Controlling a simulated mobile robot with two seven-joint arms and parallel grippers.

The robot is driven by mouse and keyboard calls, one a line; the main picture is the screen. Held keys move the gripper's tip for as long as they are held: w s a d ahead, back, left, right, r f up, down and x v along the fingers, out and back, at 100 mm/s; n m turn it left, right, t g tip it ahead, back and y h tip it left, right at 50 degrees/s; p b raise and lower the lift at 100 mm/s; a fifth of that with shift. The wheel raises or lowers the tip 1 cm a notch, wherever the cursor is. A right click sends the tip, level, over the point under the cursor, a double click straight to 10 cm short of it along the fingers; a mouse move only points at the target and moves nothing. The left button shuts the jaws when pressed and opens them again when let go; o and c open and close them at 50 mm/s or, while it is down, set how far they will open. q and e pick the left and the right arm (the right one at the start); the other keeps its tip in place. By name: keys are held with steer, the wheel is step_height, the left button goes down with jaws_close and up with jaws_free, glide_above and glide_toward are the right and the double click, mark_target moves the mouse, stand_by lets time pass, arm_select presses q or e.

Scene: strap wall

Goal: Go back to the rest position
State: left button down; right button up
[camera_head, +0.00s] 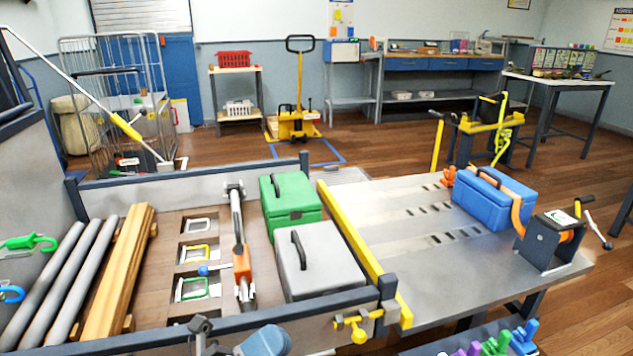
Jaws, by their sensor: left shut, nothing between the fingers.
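My left gripper (201,326) shows small at the bottom edge, in front of the truck-bed-like tray's front rail (150,338). It is shut with nothing between its fingers, and it is apart from the boxes. My right gripper is not in view. A blue box (487,202) stands on the grey slotted table (400,222) at right with an orange strap (515,205) over it. The strap runs to a dark winch (548,240) at the table's right end.
The tray holds a green box (290,203), a grey box (318,262), a bar with an orange middle (242,262), wooden planks (122,270) and grey pipes (60,285). A yellow rail (352,240) edges the table. A yellow pallet jack (294,122) stands behind on open floor.

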arm_select(q)
steer(key=s+a+f+n+t+y, duration=0.15)
steer(key=n+y, duration=0.25)
steer(key=n, duration=0.6)
steer(key=a+f+n+t+y+p, duration=0.1)
steer(key=a+f+n+t+y, duration=0.3)
steer(key=n, duration=0.6)
steer(key=s+a+f+n+t+y, duration=0.1)
steer(key=n+y, duration=0.4)
steer(key=n, duration=0.6)
steer(key=s+a+r+g+y+p, duration=0.3)
steer(key=a+r+g+y+p, duration=0.2)
steer(key=p, duration=3.2)
steer(key=a+r+g, duration=0.1)
steer(key=a, duration=0.1)
steer(key=shift+s+a+m+y+p, duration=0.3)
steer(key=shift+a+m+p, duration=0.05)
steer(key=shift+m+p, duration=0.05)
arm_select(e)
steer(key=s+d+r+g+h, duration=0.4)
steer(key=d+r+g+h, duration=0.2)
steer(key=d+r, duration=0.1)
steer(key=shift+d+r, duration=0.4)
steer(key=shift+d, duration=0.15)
arm_select(q)
steer(key=shift+r+g, duration=0.1)
steer(key=shift+g, duration=0.15)
